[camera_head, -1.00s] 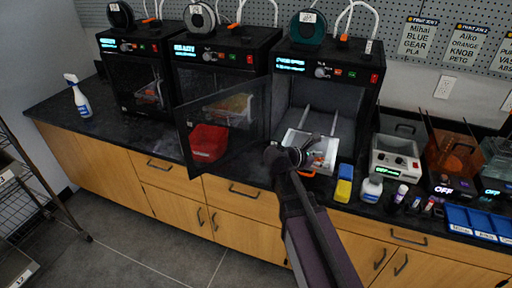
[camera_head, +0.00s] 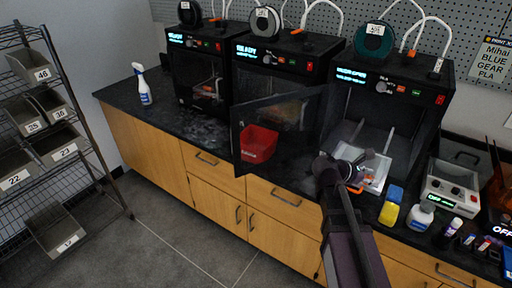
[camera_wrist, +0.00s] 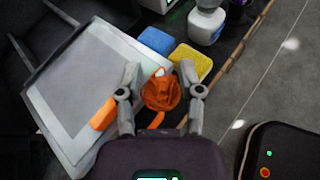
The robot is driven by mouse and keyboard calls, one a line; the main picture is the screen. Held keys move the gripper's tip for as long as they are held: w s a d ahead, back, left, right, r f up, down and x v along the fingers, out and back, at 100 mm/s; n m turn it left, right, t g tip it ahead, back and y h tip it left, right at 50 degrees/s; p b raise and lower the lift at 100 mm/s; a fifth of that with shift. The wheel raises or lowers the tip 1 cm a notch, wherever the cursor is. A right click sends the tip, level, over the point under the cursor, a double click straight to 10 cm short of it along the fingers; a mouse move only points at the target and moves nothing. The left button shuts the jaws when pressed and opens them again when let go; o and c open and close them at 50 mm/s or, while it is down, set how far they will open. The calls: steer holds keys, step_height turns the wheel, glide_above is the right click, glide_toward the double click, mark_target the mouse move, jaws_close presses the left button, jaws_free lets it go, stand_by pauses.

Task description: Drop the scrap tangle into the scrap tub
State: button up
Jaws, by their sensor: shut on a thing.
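An orange scrap tangle (camera_wrist: 162,92) is held between the two fingers of my gripper (camera_wrist: 162,88), in the wrist view. In the head view my gripper (camera_head: 352,172) is in front of the open right-hand printer, above the counter's front edge, and hides most of the tangle. The red scrap tub (camera_head: 258,143) stands on the counter to the left of my gripper. I see the tub through the dark, see-through open printer door (camera_head: 285,127), which lies between it and the printer.
A grey print plate (camera_head: 374,178) lies at the open printer. A spray bottle (camera_head: 143,86) is far left.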

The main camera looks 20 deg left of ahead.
steer(key=shift+r+p, duration=2.55)
steer(key=shift+r, duration=0.1)
steer(key=shift+s, duration=0.15)
